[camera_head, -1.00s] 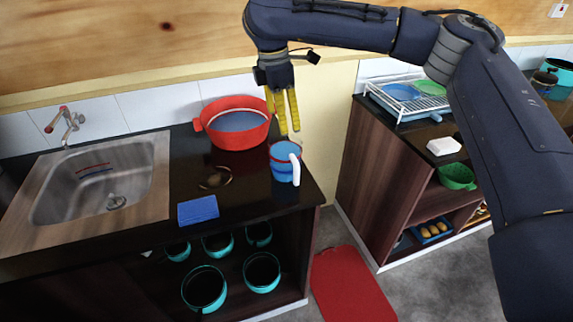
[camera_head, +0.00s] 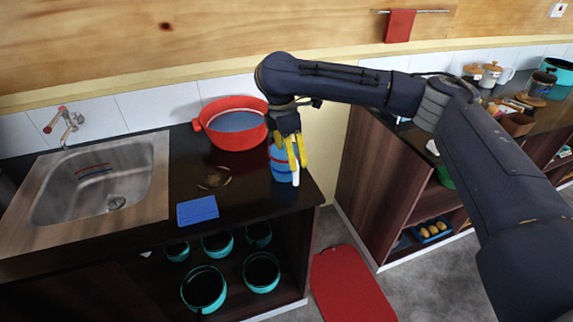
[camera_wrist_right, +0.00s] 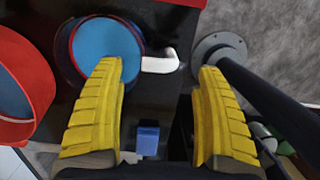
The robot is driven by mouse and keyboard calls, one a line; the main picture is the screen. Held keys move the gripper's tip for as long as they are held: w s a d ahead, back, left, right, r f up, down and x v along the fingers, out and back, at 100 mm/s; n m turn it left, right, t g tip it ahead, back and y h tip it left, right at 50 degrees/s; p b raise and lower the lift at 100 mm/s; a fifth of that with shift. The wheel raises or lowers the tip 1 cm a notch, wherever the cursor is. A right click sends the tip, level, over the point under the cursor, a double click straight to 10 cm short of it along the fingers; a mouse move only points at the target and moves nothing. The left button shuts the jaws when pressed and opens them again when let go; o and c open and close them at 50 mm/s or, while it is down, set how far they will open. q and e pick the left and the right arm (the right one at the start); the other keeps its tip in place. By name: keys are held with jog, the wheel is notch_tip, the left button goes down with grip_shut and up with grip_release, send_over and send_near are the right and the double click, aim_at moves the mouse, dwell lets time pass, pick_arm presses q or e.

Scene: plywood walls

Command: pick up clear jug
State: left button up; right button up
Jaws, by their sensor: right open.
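The jug (camera_head: 284,174) is a blue-tinted vessel with a white handle. It stands upright on the dark counter (camera_head: 240,193) near its right end, partly hidden by my gripper. In the right wrist view the jug (camera_wrist_right: 96,45) shows from above at upper left, with its handle (camera_wrist_right: 163,62) pointing right. My right gripper (camera_head: 292,165) is open, yellow fingers down, over the jug's handle side. In the right wrist view the handle's end lies between the two fingers (camera_wrist_right: 160,78); the left fingertip overlaps the jug's rim. I cannot tell whether they touch. My left gripper is not in view.
A red pot (camera_head: 240,137) stands close behind and left of the jug. A blue sponge-like block (camera_head: 197,210) and a small brownish ring-shaped item (camera_head: 214,179) lie on the counter. The sink (camera_head: 95,182) is further left. A gap with a red mat (camera_head: 348,285) is to the right.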

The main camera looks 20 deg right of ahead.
aim_at(287, 164)
jog(key=shift+d+f, duration=0.15)
jog(key=shift+f, duration=0.75)
jog(key=shift+d+f, duration=0.2)
jog(key=shift+f, duration=0.7)
jog(key=shift+d+f, duration=0.15)
jog(key=shift+f, duration=0.75)
jog(key=shift+c, duration=0.2)
grip_shut()
